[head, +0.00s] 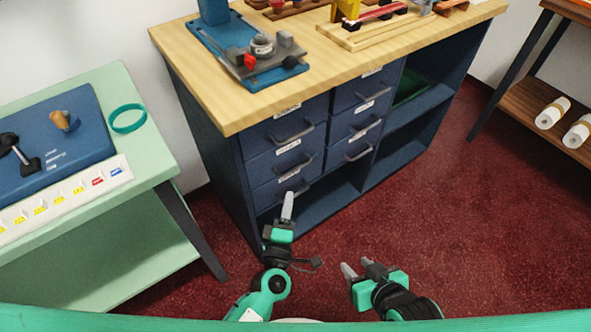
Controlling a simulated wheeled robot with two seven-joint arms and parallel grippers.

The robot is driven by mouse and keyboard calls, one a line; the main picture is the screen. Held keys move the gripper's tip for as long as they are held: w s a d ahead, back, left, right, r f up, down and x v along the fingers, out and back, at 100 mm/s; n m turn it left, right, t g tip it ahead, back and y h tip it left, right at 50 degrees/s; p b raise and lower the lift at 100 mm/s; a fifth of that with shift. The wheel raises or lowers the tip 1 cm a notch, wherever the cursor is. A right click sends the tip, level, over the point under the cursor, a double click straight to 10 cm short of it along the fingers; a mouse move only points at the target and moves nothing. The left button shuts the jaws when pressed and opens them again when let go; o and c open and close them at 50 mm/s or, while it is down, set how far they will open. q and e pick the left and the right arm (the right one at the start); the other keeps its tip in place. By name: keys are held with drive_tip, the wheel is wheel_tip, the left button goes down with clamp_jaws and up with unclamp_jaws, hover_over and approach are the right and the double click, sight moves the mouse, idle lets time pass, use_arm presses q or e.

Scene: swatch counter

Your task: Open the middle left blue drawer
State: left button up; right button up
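The middle left blue drawer (264,167) is in the left column of the cabinet under the wooden counter, and looks shut. Its grey bar handle (296,169) shows in front of its face, between the top left drawer (262,138) and the bottom left drawer (268,194). My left gripper (288,196) points up the picture towards the cabinet and overlaps the bottom left drawer's front in the view, below the middle handle. Its fingers are seen edge-on, so their gap is hidden. My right gripper (356,264) is apart from the cabinet, over the red floor, with its fingers spread and empty.
A right column of blue drawers (345,128) and open shelves (412,108) stand beside the left column. A pale green table (150,165) is close on the left. A brown shelf unit (523,101) stands at the right. The red carpet (450,210) between is clear.

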sight(295, 168)
use_arm(q)
drive_tip(key=w, duration=0.3)
drive_tip(key=w+d+r, duration=0.1)
drive_tip(key=w, duration=0.6)
drive_tip(key=shift+w+d+r, duration=0.15)
drive_tip(key=shift+w+d, duration=0.2)
drive_tip(key=shift+d, duration=0.05)
drive_tip(key=shift+c, duration=0.4)
clamp_jaws()
